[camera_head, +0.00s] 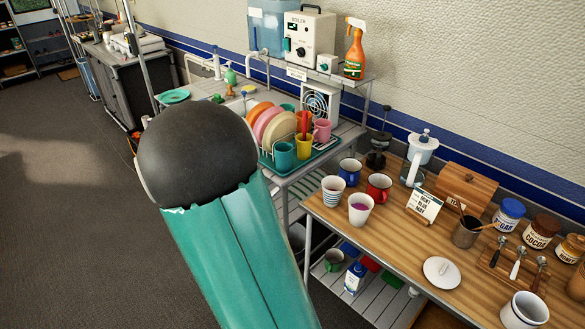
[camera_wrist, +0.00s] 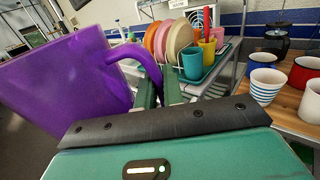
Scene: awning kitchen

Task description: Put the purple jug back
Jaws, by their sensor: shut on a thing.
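The purple jug (camera_wrist: 70,82) fills the left of the wrist view, close to the camera. It looks tilted in that picture. My gripper (camera_wrist: 160,90) is shut on the jug's handle, and the green fingers show beside it. In the head view my teal and black arm link covers the jug and the gripper, so neither shows there. I cannot tell from these frames whether the jug's base touches anything.
Beyond the gripper is a dish rack (camera_head: 296,160) with coloured plates and cups. A wooden counter (camera_head: 400,262) at right holds mugs, jars and a sign (camera_head: 424,205). A shelf (camera_head: 335,70) carries a boiler (camera_head: 308,38) and spray bottle (camera_head: 355,52). Floor (camera_head: 60,220) at left is clear.

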